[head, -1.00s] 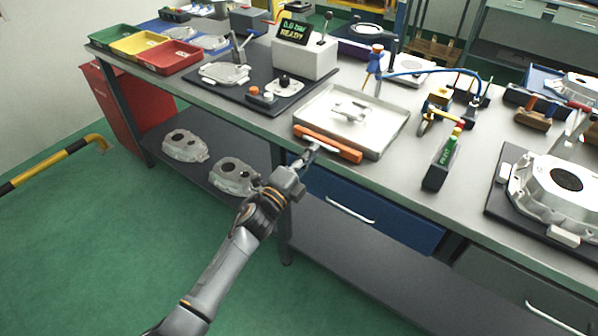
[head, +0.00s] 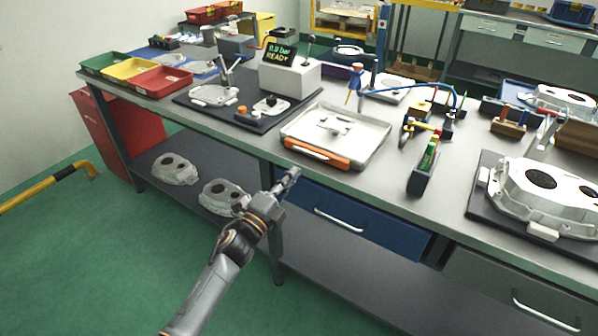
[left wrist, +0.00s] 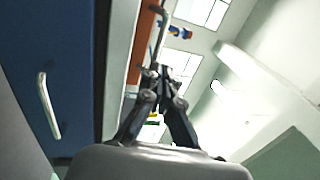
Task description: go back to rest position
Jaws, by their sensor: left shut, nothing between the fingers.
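My left gripper (head: 293,174) is shut and empty. In the head view it is in front of the workbench edge, below the tray with the orange front. It also shows in the left wrist view (left wrist: 161,72), fingers together, with the blue drawer to its left. My left arm comes up from the bottom of the head view. My right gripper is in neither view.
The workbench (head: 235,131) runs across the view with its front edge close to my left gripper. The blue drawer (head: 360,215) is below it. A metal tray (head: 372,130) lies above. Castings (head: 222,196) lie on the lower shelf. Green floor is open at left.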

